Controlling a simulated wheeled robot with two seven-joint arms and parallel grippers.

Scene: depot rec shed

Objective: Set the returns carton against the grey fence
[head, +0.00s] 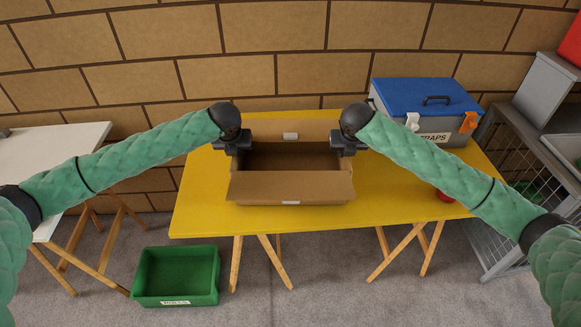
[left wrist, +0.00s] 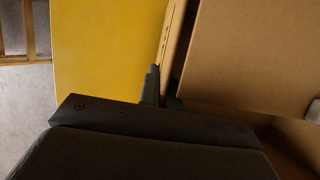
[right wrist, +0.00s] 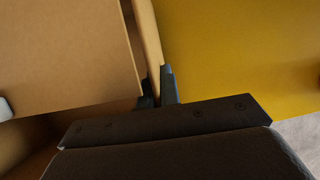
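The returns carton (head: 291,187) is an open brown cardboard box on the yellow table, its near and far flaps folded outward. My left gripper (head: 234,146) is at its left side wall; in the left wrist view its fingers (left wrist: 161,90) sit on either side of the wall and look closed on it. My right gripper (head: 346,146) is at the right side wall, and its fingers (right wrist: 158,90) likewise pinch that wall in the right wrist view. I cannot make out a grey fence on the table; the area behind the carton is partly hidden by its far flap.
On the yellow table (head: 205,205) stand a grey straps box with a blue lid (head: 425,92) at the back right and a small red object (head: 445,196). A green bin (head: 176,272) is on the floor, a white table (head: 60,150) at left, a grey mesh cage (head: 505,150) at right.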

